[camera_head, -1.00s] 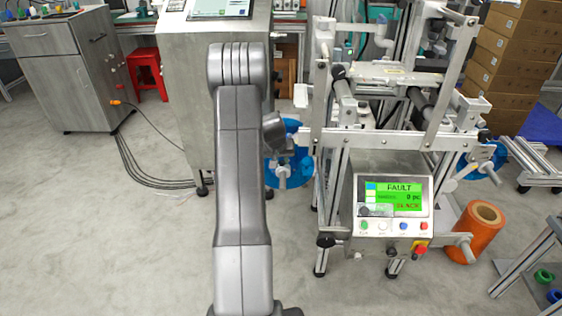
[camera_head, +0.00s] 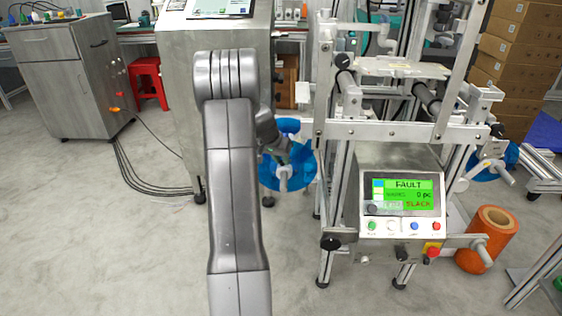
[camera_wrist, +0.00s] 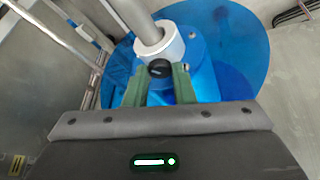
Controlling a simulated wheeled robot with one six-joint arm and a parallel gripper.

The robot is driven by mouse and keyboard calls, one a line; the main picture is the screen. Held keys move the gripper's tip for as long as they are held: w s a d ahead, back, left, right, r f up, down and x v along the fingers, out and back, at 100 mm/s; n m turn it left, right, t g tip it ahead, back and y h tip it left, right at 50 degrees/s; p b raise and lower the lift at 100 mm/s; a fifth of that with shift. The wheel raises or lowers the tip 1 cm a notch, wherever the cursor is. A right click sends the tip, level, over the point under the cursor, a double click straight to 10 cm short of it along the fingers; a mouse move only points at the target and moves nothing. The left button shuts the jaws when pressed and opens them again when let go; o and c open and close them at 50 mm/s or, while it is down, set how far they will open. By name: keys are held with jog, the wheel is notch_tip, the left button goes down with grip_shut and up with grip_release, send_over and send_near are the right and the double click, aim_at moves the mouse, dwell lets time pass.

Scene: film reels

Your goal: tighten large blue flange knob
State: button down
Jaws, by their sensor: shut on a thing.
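The large blue flange (camera_wrist: 228,45) fills the upper middle of the wrist view, with a smaller blue hub and a pale collar around a grey shaft. A small dark knob (camera_wrist: 159,68) sits at the hub, just below the collar. My gripper (camera_wrist: 160,75) has its two green fingers on either side of this knob and is shut on it. In the head view the blue flange (camera_head: 302,170) is on the left side of the machine. My arm partly covers it there, and the knob cannot be made out.
An orange roll (camera_head: 487,240) stands on the floor at right. A steel cabinet (camera_head: 222,90) stands behind my arm. Bare floor lies at left. Another blue disc (camera_head: 490,163) is on the machine's right side.

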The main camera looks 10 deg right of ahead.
jog(key=c, duration=1.2)
grip_release()
jog(key=shift+r+p, duration=0.15)
jog(key=shift+p, duration=0.15)
